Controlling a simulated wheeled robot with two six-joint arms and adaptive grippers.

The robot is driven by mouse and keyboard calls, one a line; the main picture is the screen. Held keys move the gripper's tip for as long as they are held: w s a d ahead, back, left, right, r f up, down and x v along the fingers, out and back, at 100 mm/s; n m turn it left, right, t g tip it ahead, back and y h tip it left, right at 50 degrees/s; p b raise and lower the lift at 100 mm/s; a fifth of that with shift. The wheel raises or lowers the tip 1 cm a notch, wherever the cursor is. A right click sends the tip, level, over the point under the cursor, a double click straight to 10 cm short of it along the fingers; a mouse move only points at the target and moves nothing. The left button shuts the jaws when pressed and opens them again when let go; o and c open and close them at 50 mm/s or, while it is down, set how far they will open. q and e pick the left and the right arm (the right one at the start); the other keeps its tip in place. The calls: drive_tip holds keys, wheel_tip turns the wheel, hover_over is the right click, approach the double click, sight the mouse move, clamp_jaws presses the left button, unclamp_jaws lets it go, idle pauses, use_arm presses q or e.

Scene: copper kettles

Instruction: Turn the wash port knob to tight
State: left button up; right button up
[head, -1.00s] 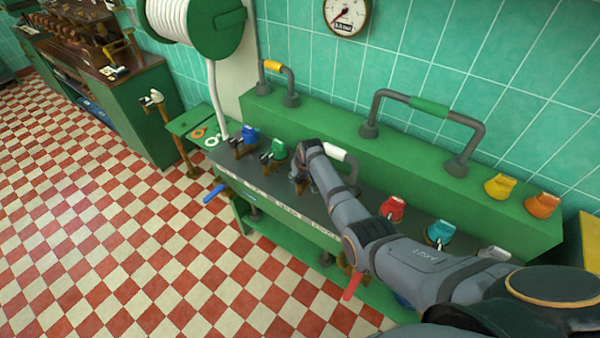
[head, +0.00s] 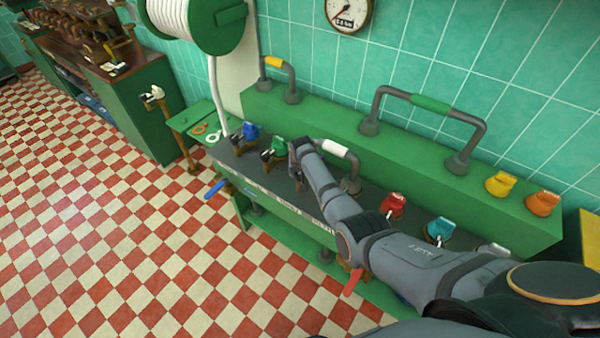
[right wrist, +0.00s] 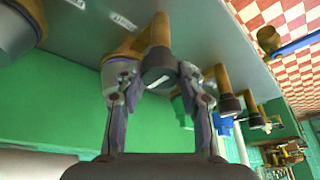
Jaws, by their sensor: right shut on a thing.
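In the right wrist view my right gripper (right wrist: 160,78) is shut on a dark round knob (right wrist: 158,80) with a white mark, on a brass stem (right wrist: 160,35). I cannot read the labels, so I cannot tell by name that this is the wash port knob. My left gripper is not in view.
A blue valve (head: 250,132) stands left of the green one. Red (head: 393,205) and teal (head: 440,230) valves stand to the right, near my forearm. A white-gripped pipe handle (head: 334,148) rises close behind the gripper. A blue lever (head: 215,189) juts from the bench front.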

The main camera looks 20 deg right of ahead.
drive_tip(key=o, duration=1.2)
drive_tip(key=shift+c, duration=0.2)
drive_tip(key=v, duration=1.2)
drive_tip(key=shift+s, duration=0.15)
